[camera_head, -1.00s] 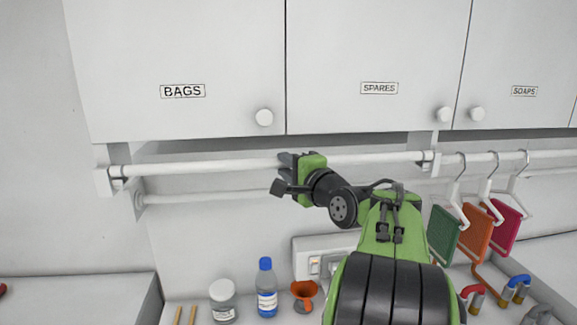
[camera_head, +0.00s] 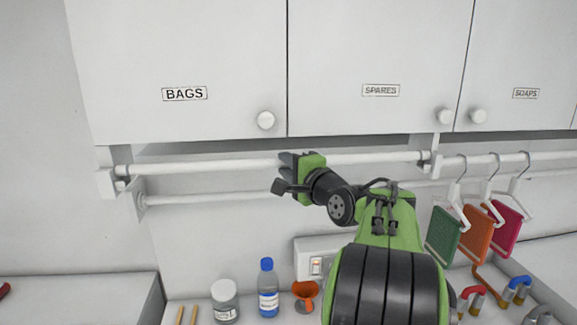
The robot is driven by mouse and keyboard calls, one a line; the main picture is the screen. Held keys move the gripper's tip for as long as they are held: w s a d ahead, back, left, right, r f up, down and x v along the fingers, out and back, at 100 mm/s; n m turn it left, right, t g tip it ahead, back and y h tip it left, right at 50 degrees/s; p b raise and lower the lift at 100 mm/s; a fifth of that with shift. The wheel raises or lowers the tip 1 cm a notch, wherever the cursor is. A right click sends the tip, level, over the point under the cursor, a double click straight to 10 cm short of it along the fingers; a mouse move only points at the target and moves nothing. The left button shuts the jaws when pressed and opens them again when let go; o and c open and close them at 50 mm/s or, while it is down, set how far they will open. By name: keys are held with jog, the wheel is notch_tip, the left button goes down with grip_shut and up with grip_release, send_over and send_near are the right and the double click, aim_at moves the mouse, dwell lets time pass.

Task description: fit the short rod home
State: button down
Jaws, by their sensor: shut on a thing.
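The short rod (camera_head: 215,167) is a white bar running level under the cabinets, from a white bracket (camera_head: 105,181) on the left to another bracket (camera_head: 432,163) on the right. My gripper (camera_head: 285,173) is shut on the rod near its middle, and its body hides that part. The left end lies at the left bracket and the right end at the right bracket. I cannot tell whether either end is fully seated.
White cabinets marked BAGS, SPARES and SOAPS hang just above. A second rail (camera_head: 225,197) runs behind and below. Hangers with green, orange and red cloths (camera_head: 475,235) hang at right. A jar (camera_head: 224,300), a blue-capped bottle (camera_head: 268,287) and an orange funnel (camera_head: 305,295) stand below.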

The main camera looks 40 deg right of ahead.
jog(key=shift+f+b, duration=0.85)
jog(key=shift+f, duration=0.05)
jog(key=shift+c, duration=1.8)
grip_release()
jog(key=b+v, duration=0.3)
jog(key=v, duration=0.7)
